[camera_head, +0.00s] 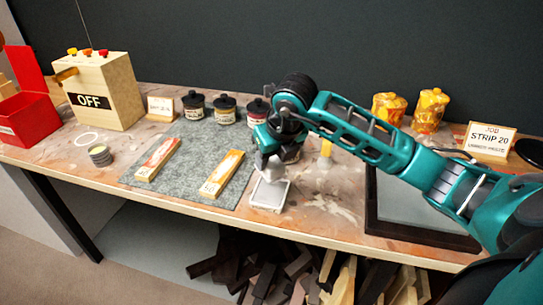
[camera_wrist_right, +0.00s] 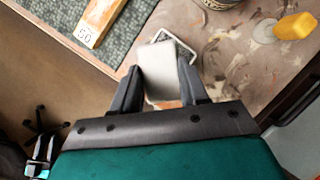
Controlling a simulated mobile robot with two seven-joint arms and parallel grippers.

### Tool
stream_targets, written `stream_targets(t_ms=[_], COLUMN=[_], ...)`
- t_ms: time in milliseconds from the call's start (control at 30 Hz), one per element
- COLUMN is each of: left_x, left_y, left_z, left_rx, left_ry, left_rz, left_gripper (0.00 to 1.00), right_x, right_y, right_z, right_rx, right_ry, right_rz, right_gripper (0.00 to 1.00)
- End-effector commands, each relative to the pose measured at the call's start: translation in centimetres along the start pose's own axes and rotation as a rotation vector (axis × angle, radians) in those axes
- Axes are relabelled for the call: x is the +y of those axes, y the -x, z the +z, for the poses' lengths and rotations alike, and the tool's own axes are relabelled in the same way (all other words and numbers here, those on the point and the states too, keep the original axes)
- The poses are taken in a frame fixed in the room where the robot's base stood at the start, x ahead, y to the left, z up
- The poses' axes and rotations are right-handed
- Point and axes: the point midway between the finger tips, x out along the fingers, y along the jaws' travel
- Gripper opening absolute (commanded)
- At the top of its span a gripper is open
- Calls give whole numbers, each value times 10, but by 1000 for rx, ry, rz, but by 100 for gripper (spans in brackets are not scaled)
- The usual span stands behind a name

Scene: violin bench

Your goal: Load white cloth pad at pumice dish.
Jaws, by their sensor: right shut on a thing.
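My right gripper (camera_head: 271,160) is shut on the white cloth pad (camera_head: 270,171). In the right wrist view the pad (camera_wrist_right: 160,72) sits between the two fingers (camera_wrist_right: 158,90) as a pale rectangular piece. A small white rectangular dish, which looks like the pumice dish (camera_head: 268,195), lies on the bench just below the gripper, near the front edge. Its white rim (camera_wrist_right: 181,40) shows behind the pad in the right wrist view. The pad hides much of the dish there, and I cannot tell whether they touch. My left gripper is not in view.
Two labelled wooden blocks (camera_head: 157,160) (camera_head: 222,173) lie on the grey mat (camera_head: 190,189) left of the dish. Several dark-lidded jars (camera_head: 193,106) stand behind. A yellow bottle (camera_wrist_right: 297,25) stands right of the dish. A dark-framed tray (camera_head: 420,205) lies further right.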

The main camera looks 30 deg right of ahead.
Motion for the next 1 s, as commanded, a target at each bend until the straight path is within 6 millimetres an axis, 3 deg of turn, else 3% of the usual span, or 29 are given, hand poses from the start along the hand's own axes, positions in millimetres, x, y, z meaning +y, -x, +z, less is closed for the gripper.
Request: stream_targets(t_ms=[333,600,1000], left_x=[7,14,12], left_y=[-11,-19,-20], left_z=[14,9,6], left_rx=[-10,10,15], left_ry=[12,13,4], left_rz=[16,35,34], left_gripper=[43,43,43], right_x=[0,0,0], right_y=[-29,-52,-54], right_z=[-13,-22,-23], right_rx=[2,2,1], right_ry=[1,3,3], right_rz=[1,2,1], right_gripper=[19,19,19])
